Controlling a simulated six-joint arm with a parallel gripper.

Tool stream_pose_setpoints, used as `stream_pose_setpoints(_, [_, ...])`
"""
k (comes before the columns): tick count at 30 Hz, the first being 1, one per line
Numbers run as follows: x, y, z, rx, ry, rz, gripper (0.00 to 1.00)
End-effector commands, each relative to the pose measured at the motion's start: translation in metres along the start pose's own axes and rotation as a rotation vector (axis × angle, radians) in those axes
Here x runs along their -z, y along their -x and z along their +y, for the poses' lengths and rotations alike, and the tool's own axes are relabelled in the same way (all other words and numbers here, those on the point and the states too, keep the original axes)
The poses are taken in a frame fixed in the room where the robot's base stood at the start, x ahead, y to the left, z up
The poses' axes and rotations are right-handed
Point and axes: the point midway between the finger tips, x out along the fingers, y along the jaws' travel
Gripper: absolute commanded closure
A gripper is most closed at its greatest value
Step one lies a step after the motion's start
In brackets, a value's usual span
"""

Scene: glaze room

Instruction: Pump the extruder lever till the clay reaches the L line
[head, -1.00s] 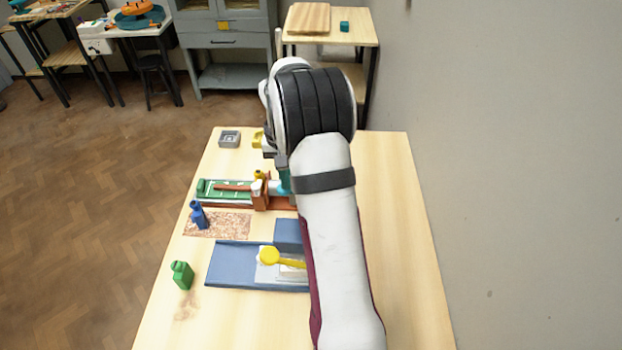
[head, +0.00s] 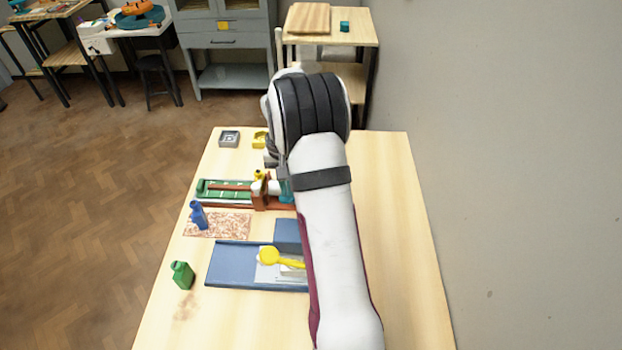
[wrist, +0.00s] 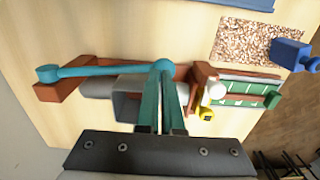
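The extruder has a red-brown base (head: 272,206), a grey barrel and a teal lever (wrist: 105,69), whose arm runs left to right in the wrist view. A green tray (head: 203,184) with white marks extends left from its outlet in the head view. A red-brown strip (head: 230,187), seemingly the clay, lies along it; the line letters are too small to read. My gripper (wrist: 163,76) has its fingers close together at the lever's right, rounded end and appears shut on it. In the head view my arm hides the fingers and most of the lever.
A speckled mat (head: 230,226) with a blue bottle (head: 198,215), a blue board (head: 228,265) with a yellow round-ended tool (head: 269,256), and a green bottle (head: 182,275) lie nearer. A grey block (head: 229,139) and yellow item (head: 259,139) stand beyond. The table's right side is clear.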

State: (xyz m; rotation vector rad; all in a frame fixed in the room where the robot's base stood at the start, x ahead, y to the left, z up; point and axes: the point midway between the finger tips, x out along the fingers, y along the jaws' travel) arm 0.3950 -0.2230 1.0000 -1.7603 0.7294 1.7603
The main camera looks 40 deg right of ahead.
Motion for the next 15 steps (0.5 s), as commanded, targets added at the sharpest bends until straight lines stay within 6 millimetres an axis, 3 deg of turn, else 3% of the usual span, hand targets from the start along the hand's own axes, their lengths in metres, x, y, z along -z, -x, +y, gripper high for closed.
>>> stream_pose_setpoints(5, [0.000,0.005,0.000,0.001,0.000,0.000,1.00])
stream_pose_setpoints(15, [0.000,0.048,0.000,0.001,0.000,0.001,1.00])
